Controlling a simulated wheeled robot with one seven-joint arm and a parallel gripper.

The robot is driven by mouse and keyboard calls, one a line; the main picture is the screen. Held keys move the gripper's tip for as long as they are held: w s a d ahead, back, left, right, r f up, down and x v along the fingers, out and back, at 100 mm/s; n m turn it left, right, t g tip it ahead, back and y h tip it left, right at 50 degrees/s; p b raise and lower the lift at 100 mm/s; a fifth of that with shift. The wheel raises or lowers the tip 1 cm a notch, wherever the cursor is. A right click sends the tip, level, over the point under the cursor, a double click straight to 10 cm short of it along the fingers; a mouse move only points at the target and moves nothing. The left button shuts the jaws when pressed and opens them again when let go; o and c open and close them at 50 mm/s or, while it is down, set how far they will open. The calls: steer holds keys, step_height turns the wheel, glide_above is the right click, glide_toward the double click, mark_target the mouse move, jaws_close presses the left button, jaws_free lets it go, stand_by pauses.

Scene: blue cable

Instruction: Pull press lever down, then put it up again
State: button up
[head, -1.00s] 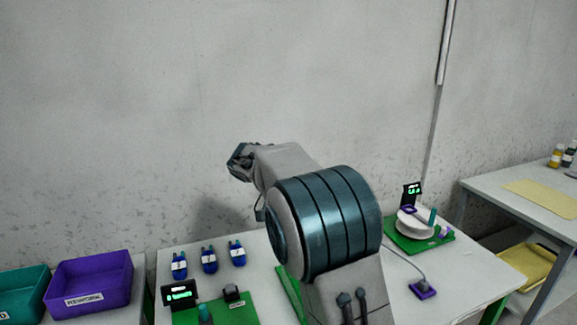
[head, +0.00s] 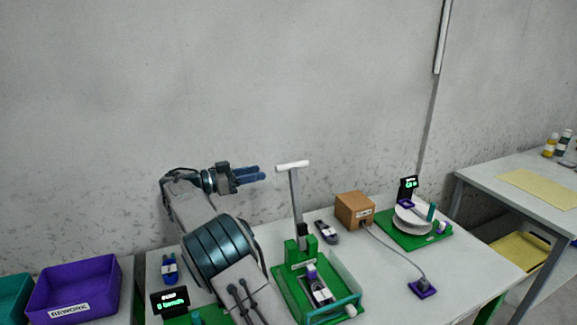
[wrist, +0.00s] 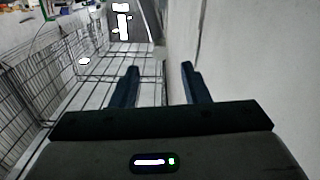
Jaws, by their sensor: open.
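The press (head: 290,285) is a green fixture on the table, right of my arm in the head view. Its grey lever (head: 296,205) stands nearly upright, topped by a white crossbar handle (head: 292,166). A dark and white piece (head: 319,287) sits in the press bed. My gripper (head: 262,174) is raised left of the handle, its blue fingers pointing right, apart from the handle in the picture. The wrist view shows the two fingers (wrist: 160,85) spread with nothing between them; the lever cannot be made out there.
A brown box (head: 354,209) and a grey connector (head: 326,232) are beside the press. A green station with a white disc (head: 412,219) stands farther right. A purple REWORK bin (head: 75,289) is at left. A wall is close behind the table.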

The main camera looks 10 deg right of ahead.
mark_target(288, 164)
steer(key=d, duration=0.3)
steer(key=w+d+p, duration=0.1)
steer(key=d, duration=0.3)
steer(key=w+d+p, duration=0.1)
steer(key=d, duration=0.2)
steer(key=shift+d, duration=0.3)
jaws_close()
